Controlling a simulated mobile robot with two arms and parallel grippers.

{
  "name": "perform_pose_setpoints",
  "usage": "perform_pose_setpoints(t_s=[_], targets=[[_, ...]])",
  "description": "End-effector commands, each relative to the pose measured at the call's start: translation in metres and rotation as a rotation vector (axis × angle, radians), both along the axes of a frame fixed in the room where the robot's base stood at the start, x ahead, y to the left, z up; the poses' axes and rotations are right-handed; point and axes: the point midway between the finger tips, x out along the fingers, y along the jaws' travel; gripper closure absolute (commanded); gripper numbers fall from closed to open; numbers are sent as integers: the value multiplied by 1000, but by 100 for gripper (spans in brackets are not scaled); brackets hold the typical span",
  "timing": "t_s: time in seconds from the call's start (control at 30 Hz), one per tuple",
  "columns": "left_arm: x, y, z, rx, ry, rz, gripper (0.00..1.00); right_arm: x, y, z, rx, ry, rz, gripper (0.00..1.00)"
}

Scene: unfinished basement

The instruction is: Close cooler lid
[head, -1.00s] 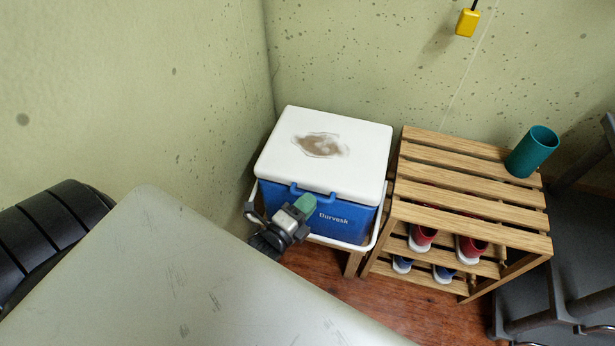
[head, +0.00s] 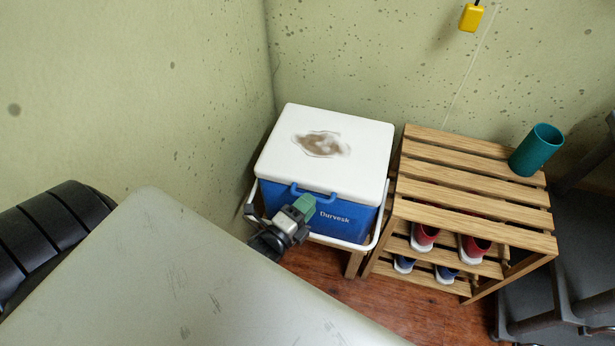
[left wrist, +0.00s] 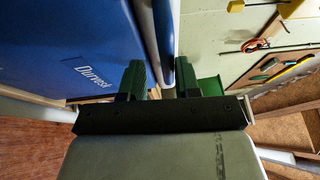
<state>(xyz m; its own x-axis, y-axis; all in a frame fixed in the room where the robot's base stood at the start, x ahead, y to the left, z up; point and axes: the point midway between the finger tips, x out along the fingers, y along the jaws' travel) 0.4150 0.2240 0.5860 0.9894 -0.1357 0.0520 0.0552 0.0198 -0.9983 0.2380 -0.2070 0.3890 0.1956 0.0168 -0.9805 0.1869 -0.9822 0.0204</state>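The cooler (head: 345,217) is a blue box with a flat white lid (head: 355,135) that has a brown stain on top. In the head view the lid lies level on the box and looks closed. A blue handle (head: 318,194) runs along the front just under the lid. My left gripper (head: 305,205) is in front of the box, close to the handle; contact cannot be told. In the left wrist view its two dark green fingers (left wrist: 161,80) stand apart, with the blue cooler body (left wrist: 70,50) beside them. My right gripper is not in view.
The cooler sits in a white-rimmed stand (head: 377,230). A wooden slatted rack (head: 470,190) with shoes and a teal cup (head: 537,150) stands close on the right. Speckled walls (head: 180,90) are behind and left. Some wooden floor (head: 400,305) is clear in front.

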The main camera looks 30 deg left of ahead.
Motion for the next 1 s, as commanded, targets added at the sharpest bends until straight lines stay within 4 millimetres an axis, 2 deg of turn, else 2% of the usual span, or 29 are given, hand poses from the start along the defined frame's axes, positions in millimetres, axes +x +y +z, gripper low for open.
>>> perform_pose_setpoints(t_s=[0.03, 0.07, 0.33, 0.47, 0.8, 1.0], targets=[[-1, 1, -3, 1, 7, 2, 64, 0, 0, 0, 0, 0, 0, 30], [-1, 1, -3, 1, 7, 1, 60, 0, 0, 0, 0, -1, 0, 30], [0, -1, 0, 0, -1, -2, 60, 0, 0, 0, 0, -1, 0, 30], [-9, 0, 0, 0, 0, -2, 60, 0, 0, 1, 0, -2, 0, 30], [-73, 10, -4, 0, 3, 0, 60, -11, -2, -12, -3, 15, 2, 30], [-100, 14, -6, 0, 4, 1, 60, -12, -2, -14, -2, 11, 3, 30]])
